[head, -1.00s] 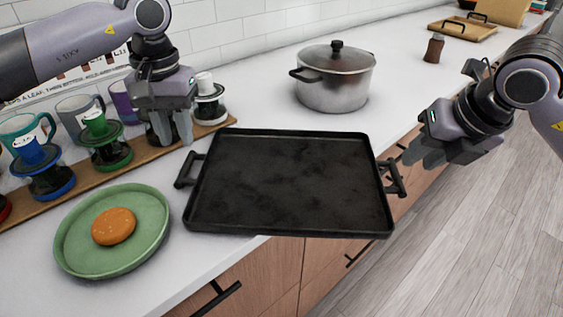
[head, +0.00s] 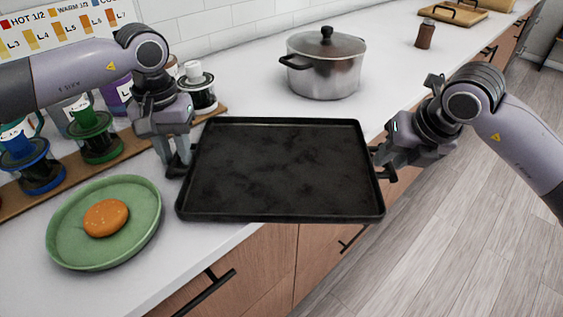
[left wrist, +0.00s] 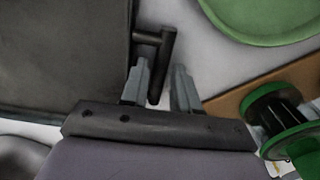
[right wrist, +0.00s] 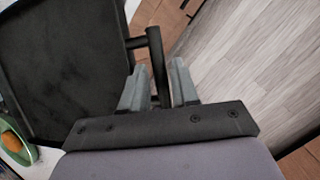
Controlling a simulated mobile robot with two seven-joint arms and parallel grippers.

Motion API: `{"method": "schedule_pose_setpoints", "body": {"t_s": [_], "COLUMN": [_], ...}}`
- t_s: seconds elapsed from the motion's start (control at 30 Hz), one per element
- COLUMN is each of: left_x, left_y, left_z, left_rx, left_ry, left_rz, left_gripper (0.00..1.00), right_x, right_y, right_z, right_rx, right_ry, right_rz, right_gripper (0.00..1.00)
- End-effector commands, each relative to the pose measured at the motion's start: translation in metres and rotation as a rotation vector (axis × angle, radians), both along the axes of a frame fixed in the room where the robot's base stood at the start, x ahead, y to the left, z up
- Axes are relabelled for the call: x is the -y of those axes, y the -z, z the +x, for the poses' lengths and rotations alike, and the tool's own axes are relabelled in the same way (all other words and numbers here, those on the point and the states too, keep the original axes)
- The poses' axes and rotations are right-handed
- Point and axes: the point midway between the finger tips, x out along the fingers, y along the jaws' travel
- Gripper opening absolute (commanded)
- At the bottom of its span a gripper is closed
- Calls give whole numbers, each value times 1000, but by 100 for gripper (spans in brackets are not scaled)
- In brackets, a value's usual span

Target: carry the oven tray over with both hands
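The black oven tray (head: 280,170) lies on the counter, its front edge over the counter's front edge. My left gripper (head: 178,165) is at the tray's left handle, fingers pointing down. In the left wrist view the open fingers (left wrist: 160,88) stand either side of the handle bar (left wrist: 158,68), with gaps visible. My right gripper (head: 385,165) is at the right handle. In the right wrist view its fingers (right wrist: 160,88) straddle the handle bar (right wrist: 156,60) and look open. The handles are largely hidden by the grippers in the head view.
A green plate (head: 70,240) with a bun (head: 105,218) is left of the tray. Lidded jars (head: 95,138) stand on a wooden board behind the plate. A steel pot (head: 326,68) is behind the tray. Counter between pot and bottle (head: 425,34) is clear.

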Motion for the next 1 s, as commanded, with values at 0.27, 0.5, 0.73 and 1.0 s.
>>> {"method": "schedule_pose_setpoints", "body": {"t_s": [0.27, 0.5, 0.73, 1.0], "left_x": [0, 0, 0, 0], "left_y": [3, 3, 2, -6], "left_z": [0, 0, 0, 0], "left_rx": [0, 0, 2, 2], "left_ry": [0, -1, -1, -1], "left_rz": [-1, -1, -1, -1], "left_gripper": [30, 0, 0, 0], "right_x": [-1, -1, -1, -1], "right_y": [3, 3, 1, -7], "right_z": [1, 1, 1, 1], "right_rx": [0, 0, 3, 3], "right_ry": [0, 0, 0, 0], "right_rz": [1, 1, 2, 1], "right_gripper": [29, 0, 0, 0]}}
